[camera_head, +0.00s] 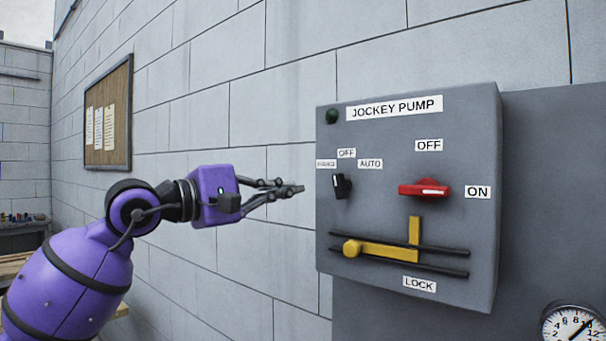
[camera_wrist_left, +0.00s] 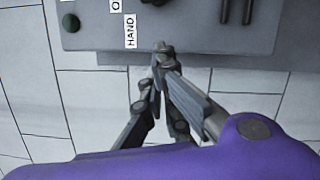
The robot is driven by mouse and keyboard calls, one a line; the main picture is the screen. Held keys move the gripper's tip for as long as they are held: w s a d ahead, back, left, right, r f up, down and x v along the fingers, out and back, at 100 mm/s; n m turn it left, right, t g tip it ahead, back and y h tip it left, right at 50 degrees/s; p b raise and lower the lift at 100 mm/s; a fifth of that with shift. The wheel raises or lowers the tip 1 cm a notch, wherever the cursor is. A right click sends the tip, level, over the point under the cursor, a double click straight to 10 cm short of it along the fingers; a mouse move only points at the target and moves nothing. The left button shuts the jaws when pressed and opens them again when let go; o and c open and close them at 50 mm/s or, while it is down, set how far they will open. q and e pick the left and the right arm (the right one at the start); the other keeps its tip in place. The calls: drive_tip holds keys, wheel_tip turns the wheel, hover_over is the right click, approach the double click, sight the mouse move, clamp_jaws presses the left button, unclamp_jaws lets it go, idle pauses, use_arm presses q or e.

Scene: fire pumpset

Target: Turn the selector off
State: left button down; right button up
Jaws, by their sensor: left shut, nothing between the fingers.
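The selector is a small black knob (camera_head: 342,186) on the grey jockey pump box (camera_head: 390,290), below the labels HAND, OFF and AUTO. It looks close to upright, with its white mark toward the upper left; I cannot tell its exact setting. In the left wrist view only a dark bit at the top edge may be it. My left gripper (camera_head: 301,188) is shut and empty, its fingertips just left of the box and apart from the knob. In the left wrist view the fingertips (camera_wrist_left: 162,50) lie by the box edge near the HAND label (camera_wrist_left: 130,31). My right gripper is out of view.
A red switch (camera_head: 424,188) with OFF and ON labels sits right of the selector. Below is a yellow sliding lock bar (camera_head: 385,250) on black rails. A green lamp (camera_head: 332,116) is at the top left. A gauge (camera_head: 571,323) is at the lower right. The wall is behind.

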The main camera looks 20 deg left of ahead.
sight(342, 186)
use_arm(q)
drive_tip(key=d, duration=0.1)
drive_tip(key=d+r+p, duration=0.1)
drive_tip(key=d, duration=0.1)
drive_tip(key=shift+w+d+r, duration=0.1)
drive_tip(key=shift+d, duration=0.15)
drive_tip(key=shift+s+d+p, duration=0.3)
drive_tip(key=shift+d, duration=0.15)
drive_tip(key=shift+w, duration=0.1)
drive_tip(key=shift+d, duration=0.1)
drive_tip(key=shift+d+r+m, duration=0.3)
drive_tip(key=shift+r+m, duration=0.1)
drive_tip(key=shift+m, duration=0.4)
drive_tip(key=shift+s+r+m, duration=0.1)
drive_tip(key=shift+s+m, duration=0.1)
drive_tip(key=shift+m, duration=0.4)
